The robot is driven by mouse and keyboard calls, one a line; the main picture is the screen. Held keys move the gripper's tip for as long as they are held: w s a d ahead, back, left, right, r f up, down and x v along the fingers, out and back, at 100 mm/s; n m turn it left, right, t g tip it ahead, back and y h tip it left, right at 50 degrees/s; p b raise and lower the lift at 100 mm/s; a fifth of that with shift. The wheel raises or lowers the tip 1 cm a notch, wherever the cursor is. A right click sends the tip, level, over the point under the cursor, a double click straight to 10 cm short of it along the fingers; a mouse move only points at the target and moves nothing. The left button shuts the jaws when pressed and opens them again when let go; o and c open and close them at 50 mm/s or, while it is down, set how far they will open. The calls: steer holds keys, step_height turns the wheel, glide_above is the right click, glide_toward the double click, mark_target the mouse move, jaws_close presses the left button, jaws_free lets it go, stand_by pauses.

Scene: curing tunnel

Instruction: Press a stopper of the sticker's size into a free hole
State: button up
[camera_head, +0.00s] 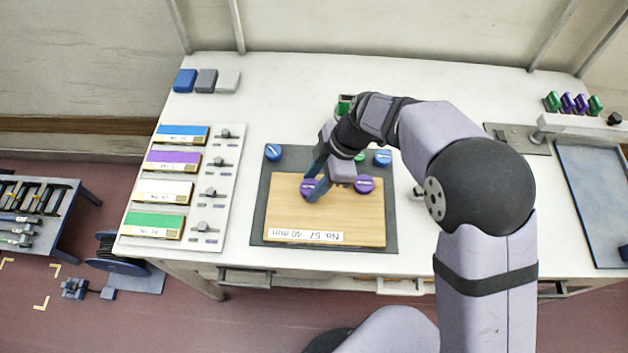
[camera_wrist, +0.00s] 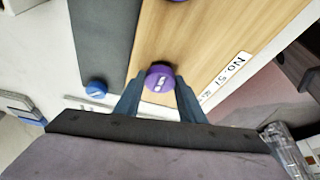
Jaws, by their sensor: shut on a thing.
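The wooden board (camera_head: 285,222) lies on a dark grey mat (camera_head: 388,238), with a white sticker (camera_head: 305,236) along its near edge that reads No. 57, 40 mm. My gripper (camera_head: 315,188) is shut on a purple stopper (camera_head: 307,184) over the board's left part; the stopper also shows between the fingers in the wrist view (camera_wrist: 160,77). I cannot tell how deep it sits. A second purple stopper (camera_head: 364,184) is on the board's right part. Blue stoppers (camera_head: 273,152) (camera_head: 382,158) are at the mat's far corners. A green stopper (camera_head: 360,156) is partly hidden by my arm. No open hole shows.
A panel at the left holds blue (camera_head: 182,134), purple (camera_head: 172,161), white (camera_head: 162,191) and green (camera_head: 154,225) labelled plates; their print is too small to read. Green and purple pieces stand in a rack (camera_head: 575,122) at the far right. A dark tray (camera_head: 590,200) lies right.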

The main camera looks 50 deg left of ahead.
steer(key=shift+f+b, duration=0.6)
stand_by(0.3)
steer(key=o, duration=1.5)
steer(key=shift+r, duration=0.15)
steer(key=shift+r+p, duration=1.75)
steer(key=shift+r, duration=1.7)
